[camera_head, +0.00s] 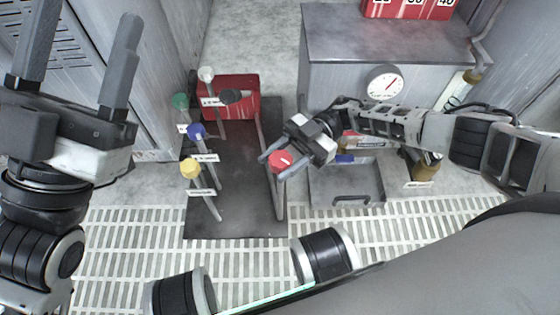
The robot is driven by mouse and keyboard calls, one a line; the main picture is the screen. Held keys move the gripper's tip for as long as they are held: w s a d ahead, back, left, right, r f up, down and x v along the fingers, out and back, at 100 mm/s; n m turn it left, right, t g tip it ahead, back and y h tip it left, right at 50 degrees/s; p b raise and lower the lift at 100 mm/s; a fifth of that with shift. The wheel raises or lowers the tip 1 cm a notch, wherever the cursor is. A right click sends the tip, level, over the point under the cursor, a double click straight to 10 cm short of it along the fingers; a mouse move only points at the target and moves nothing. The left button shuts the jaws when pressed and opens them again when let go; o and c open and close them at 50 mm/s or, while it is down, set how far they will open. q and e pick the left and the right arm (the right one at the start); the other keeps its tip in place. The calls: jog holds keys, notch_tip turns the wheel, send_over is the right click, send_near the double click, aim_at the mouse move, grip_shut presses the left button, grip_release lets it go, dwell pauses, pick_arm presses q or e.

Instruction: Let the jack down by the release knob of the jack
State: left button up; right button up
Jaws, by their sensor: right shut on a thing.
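A red round knob (279,161) with a white mark stands on a thin post at the right edge of a dark plate (236,215). My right gripper (275,166) reaches in from the right and is shut on this knob, with a finger on either side. A red box-like body (238,88), perhaps the jack, sits at the back of the plate. Its label and the other labels are too small to read, so I cannot tell which knob is the release knob. My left gripper (80,65) is raised at the far left, fingers wide apart and empty.
White (206,73), green (180,101), blue (196,131) and yellow (190,168) knobs stand on posts along the plate's left side. A dial gauge (386,83) is on the grey cabinet (335,50). A grey tray (345,185) lies right of the plate.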

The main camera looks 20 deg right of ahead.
jog(key=shift+d, duration=0.1)
jog(key=o, duration=1)
pick_arm(q)
jog(key=shift+r, duration=0.1)
pick_arm(e)
jog(key=shift+r, duration=0.1)
